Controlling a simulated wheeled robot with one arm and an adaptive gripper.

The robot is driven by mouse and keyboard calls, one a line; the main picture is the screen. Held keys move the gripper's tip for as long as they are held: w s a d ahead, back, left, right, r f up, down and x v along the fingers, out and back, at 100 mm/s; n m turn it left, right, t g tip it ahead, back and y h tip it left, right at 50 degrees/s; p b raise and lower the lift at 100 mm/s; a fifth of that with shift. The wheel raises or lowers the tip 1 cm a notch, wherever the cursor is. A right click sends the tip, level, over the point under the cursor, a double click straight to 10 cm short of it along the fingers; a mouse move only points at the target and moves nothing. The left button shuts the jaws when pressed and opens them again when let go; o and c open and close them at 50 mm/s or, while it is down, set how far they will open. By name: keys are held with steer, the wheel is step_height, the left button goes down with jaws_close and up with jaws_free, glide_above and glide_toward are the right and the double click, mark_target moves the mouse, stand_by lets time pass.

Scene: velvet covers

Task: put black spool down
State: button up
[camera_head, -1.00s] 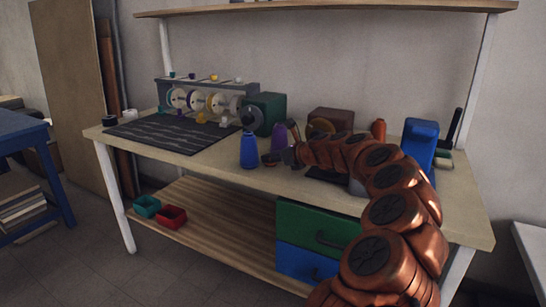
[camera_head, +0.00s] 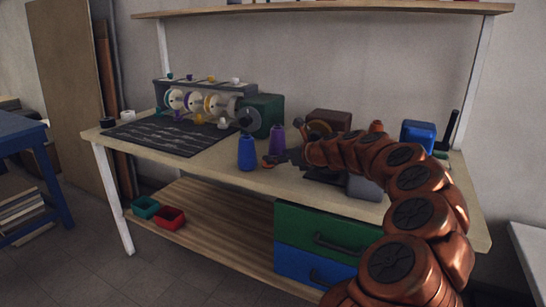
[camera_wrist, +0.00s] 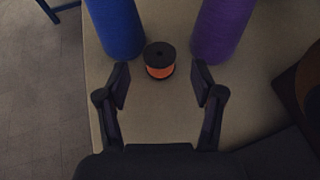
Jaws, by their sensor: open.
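A small spool with black ends and a band of orange thread (camera_wrist: 160,60) stands upright on the workbench (camera_wrist: 150,118). In the wrist view it sits between a blue cone (camera_wrist: 116,27) and a purple cone (camera_wrist: 221,28), apart from both. It also shows small in the head view (camera_head: 267,163), beside the blue cone (camera_head: 247,152). My gripper (camera_wrist: 160,80) is open and empty, its fingers spread to either side, with the spool just beyond the tips. In the head view my gripper (camera_head: 280,158) is right of the spool, low over the bench.
The purple cone (camera_head: 278,138) stands behind my gripper. A green machine with a row of reels (camera_head: 264,114) and a dark mat (camera_head: 165,134) lie left and behind. A blue object (camera_head: 417,137) stands at the right. The bench's front edge is close to the spool.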

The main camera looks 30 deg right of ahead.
steer(key=p+v, duration=0.1)
steer(key=v, duration=0.6)
steer(key=shift+s+d+r, duration=0.1)
steer(key=shift+s+r, duration=0.05)
steer(key=shift+s, duration=0.2)
